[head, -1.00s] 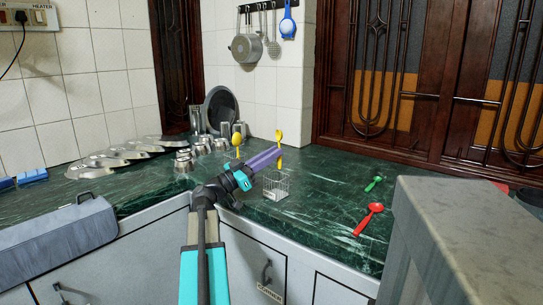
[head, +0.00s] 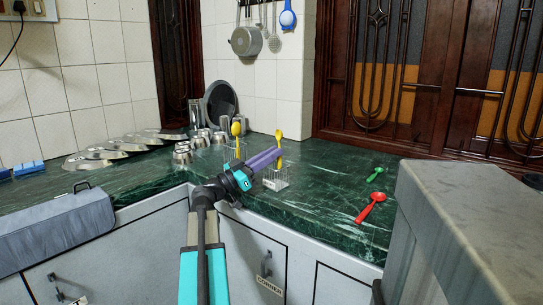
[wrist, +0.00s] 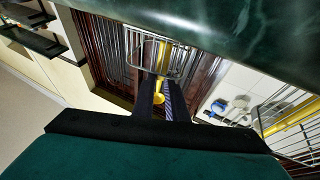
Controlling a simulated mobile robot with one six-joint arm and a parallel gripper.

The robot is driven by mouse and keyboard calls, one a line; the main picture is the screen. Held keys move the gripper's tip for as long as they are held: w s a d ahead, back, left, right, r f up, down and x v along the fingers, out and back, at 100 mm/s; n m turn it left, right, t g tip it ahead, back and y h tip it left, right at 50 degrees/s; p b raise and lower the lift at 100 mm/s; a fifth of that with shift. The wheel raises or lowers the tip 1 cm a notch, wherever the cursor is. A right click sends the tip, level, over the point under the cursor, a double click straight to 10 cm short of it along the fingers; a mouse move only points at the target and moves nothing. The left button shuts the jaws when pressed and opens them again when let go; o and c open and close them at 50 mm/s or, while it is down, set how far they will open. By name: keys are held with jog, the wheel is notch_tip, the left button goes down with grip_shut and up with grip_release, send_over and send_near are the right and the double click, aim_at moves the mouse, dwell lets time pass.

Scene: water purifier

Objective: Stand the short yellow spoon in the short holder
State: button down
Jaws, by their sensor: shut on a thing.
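My gripper (head: 280,152), with purple fingers, is shut on the short yellow spoon (head: 279,134), whose bowl points up and handle down. The spoon is roughly upright above the short wire holder (head: 277,181) on the green counter. In the wrist view, the spoon (wrist: 158,97) sits between the fingertips (wrist: 161,92), and its handle overlaps the wires of the holder (wrist: 180,58). I cannot tell how far the handle is inside. Another yellow spoon (head: 236,128) stands in a second wire holder (head: 229,154) further back left; its wires (wrist: 285,108) show at right in the wrist view.
A red spoon (head: 371,206) and a green spoon (head: 376,173) lie on the counter (head: 325,185) to the right. Steel cups and bowls (head: 183,153) stand at the back left. A grey block-like surface (head: 470,220) fills the near right.

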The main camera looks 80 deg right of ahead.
jog(key=c, duration=1.7)
grip_release()
jog(key=shift+w, duration=0.1)
jog(key=w+a+b, duration=0.1)
jog(key=w+a, duration=0.1)
jog(key=w, duration=0.1)
jog(key=w+a+b, duration=0.2)
jog(key=w+a, duration=0.1)
jog(key=shift+w+a, duration=0.35)
dwell(1.3)
dwell(0.5)
